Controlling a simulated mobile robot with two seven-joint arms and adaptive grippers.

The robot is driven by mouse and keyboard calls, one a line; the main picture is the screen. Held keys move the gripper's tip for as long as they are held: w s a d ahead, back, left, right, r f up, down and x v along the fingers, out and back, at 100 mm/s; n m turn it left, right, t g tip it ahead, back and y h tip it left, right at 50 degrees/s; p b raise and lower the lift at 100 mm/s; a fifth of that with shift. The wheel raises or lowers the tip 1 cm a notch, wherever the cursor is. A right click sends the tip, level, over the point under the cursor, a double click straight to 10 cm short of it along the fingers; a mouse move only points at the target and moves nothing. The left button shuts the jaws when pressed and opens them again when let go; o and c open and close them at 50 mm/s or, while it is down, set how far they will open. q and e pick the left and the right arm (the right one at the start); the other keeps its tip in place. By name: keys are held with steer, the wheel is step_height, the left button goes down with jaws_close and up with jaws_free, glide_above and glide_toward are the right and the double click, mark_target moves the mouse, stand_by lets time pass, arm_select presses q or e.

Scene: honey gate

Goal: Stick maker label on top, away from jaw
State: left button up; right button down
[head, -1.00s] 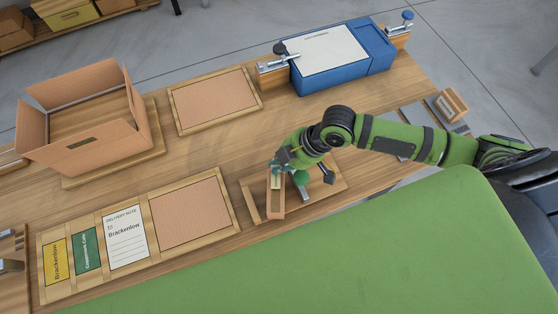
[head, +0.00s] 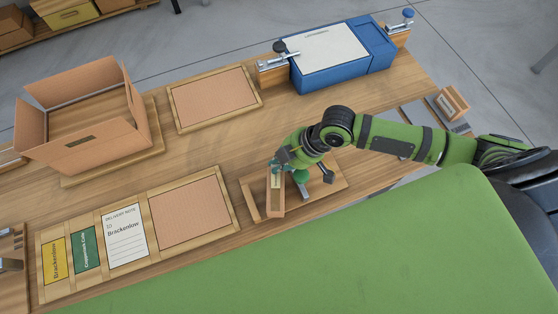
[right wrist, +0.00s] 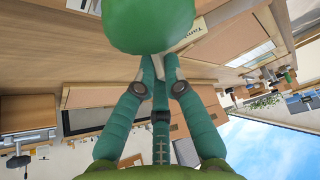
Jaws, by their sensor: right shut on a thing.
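A long wooden block (head: 276,204) lies in a shallow wooden tray (head: 325,190) at the front middle of the bench. A small pale maker label (head: 276,181) is at the block's top, towards its far end. Part of its lettering shows in the right wrist view (right wrist: 201,30). My right gripper (head: 281,166) is at that far end, its fingers closed together at the label's edge. A rounded green shape (right wrist: 150,22) hides part of the label and block in the wrist view. I cannot tell whether the label lies flat. My left gripper is not in view.
A labelled block (head: 453,103) stands at right. An open carton (head: 85,110) is at left. A blue case (head: 340,60) is clamped at the back. A frame with a delivery note (head: 125,236) and coloured cards lies front left. Bare bench lies between.

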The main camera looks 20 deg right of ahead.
steer(key=c, duration=1.3)
jaws_free()
steer(key=shift+o, duration=0.2)
steer(key=v, duration=1.2)
